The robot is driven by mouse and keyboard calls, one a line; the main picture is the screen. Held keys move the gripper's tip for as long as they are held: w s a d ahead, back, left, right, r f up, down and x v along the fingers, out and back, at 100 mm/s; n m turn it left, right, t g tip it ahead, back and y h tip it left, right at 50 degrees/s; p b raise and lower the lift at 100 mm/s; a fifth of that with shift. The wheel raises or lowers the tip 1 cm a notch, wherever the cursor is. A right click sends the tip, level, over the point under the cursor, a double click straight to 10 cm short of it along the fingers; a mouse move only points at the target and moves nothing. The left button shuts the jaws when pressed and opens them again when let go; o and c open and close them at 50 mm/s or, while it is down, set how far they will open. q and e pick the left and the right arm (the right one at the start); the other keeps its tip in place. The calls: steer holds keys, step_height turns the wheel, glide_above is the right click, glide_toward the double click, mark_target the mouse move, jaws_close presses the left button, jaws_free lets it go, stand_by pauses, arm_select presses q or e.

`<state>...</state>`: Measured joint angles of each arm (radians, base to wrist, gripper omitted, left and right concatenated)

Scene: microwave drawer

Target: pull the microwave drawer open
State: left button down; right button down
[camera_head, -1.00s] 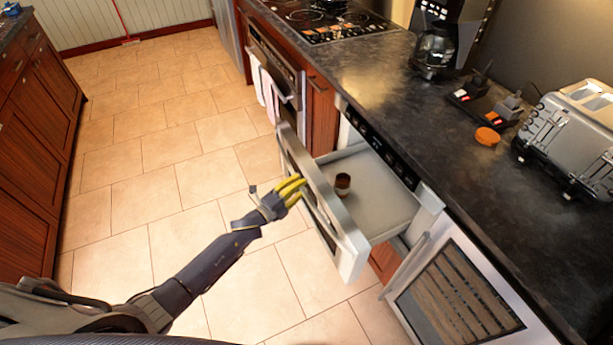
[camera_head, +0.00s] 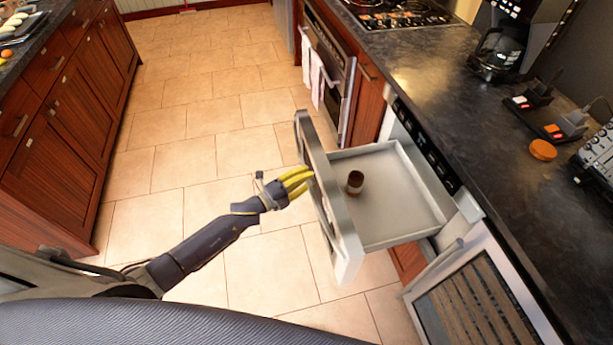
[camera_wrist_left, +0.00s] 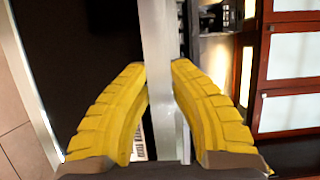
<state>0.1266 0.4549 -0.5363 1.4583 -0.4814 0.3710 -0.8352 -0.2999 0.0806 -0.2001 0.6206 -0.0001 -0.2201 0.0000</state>
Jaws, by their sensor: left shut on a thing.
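The microwave drawer (camera_head: 400,196) is pulled well out from under the counter, with its pale tray exposed. Its front panel (camera_head: 345,240) stands upright at the tray's left end. My left gripper (camera_head: 305,180) is at the outer side of the front panel. In the left wrist view my yellow fingers (camera_wrist_left: 158,95) are shut on the drawer's pale metal handle bar (camera_wrist_left: 160,40), one finger on each side. My right gripper is in neither view.
A wine cooler (camera_head: 470,300) with a handle is right of the drawer. Towels (camera_head: 315,75) hang on the oven beyond it. Wooden cabinets (camera_head: 75,120) line the left side. The tiled floor (camera_head: 190,150) between is clear. A coffee maker (camera_head: 505,45) stands on the dark counter.

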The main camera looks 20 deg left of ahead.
arm_select(q)
steer(key=shift+w+a, duration=0.15)
steer(key=shift+a, duration=0.05)
steer(key=c, duration=1.2)
jaws_free()
steer(key=shift+d, duration=0.1)
steer(key=v, duration=1.2)
